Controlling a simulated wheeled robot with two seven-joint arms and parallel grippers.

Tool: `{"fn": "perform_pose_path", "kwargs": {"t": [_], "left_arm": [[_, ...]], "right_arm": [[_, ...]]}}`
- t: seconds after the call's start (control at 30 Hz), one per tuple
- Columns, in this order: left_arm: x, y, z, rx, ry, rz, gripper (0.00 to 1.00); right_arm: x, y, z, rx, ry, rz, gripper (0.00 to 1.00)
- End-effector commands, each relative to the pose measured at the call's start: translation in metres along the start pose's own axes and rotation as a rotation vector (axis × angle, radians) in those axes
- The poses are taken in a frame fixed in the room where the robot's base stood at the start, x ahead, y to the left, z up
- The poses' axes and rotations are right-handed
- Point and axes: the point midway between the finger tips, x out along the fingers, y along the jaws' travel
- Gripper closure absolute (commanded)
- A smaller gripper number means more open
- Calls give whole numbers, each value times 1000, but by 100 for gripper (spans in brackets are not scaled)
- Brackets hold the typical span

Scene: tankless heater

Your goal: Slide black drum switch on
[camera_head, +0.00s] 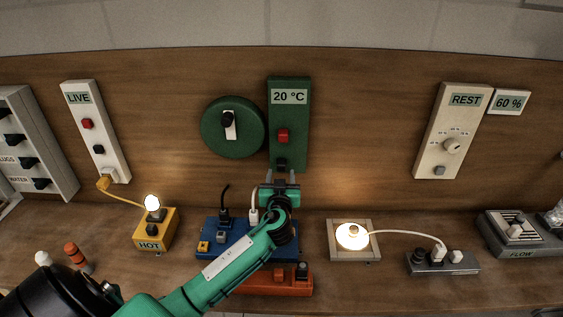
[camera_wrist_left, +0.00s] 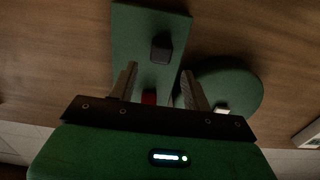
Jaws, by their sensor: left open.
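A round green drum (camera_head: 243,146) is on the wooden wall, with a black slider knob (camera_head: 228,119) near the top of its white slot. To its right is a tall green panel (camera_head: 297,150) marked 20 °C, with a red switch (camera_head: 283,135) and a black block (camera_head: 281,164) low on it. My left gripper (camera_head: 280,177) is open and empty at the panel's lower end. In the left wrist view the black block (camera_wrist_left: 162,48) shows beyond and between the fingertips (camera_wrist_left: 158,76). The drum (camera_wrist_left: 232,85) is partly hidden there by a finger. My right gripper is not seen.
A blue box (camera_head: 210,232) and an orange block (camera_head: 290,284) lie around my left arm. A lit lamp (camera_head: 352,236) sits right, a yellow HOT box (camera_head: 153,233) left. LIVE (camera_head: 95,130) and REST (camera_head: 450,130) panels flank the drum and panel. Bare wall lies between.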

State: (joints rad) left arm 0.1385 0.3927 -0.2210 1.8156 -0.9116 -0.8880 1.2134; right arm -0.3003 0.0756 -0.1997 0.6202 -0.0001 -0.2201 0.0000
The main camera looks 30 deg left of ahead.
Motion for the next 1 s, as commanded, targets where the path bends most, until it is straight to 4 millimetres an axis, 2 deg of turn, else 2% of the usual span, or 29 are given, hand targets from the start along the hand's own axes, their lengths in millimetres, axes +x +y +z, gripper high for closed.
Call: {"fn": "perform_pose_path", "kwargs": {"t": [0.1,0.3,0.47,0.73,0.77,1.0], "left_arm": [[21,0,-4,4,1,0,51],[43,0,-1,1,-2,0,51],[50,0,0,0,-2,1,51],[51,0,1,0,-1,1,51],[51,0,1,0,-1,1,55],[51,0,1,0,-2,1,100]], "right_arm": [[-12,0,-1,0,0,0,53],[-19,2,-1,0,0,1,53],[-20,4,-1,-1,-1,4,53],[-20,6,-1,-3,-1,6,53],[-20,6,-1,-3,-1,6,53],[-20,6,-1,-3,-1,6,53]]}}
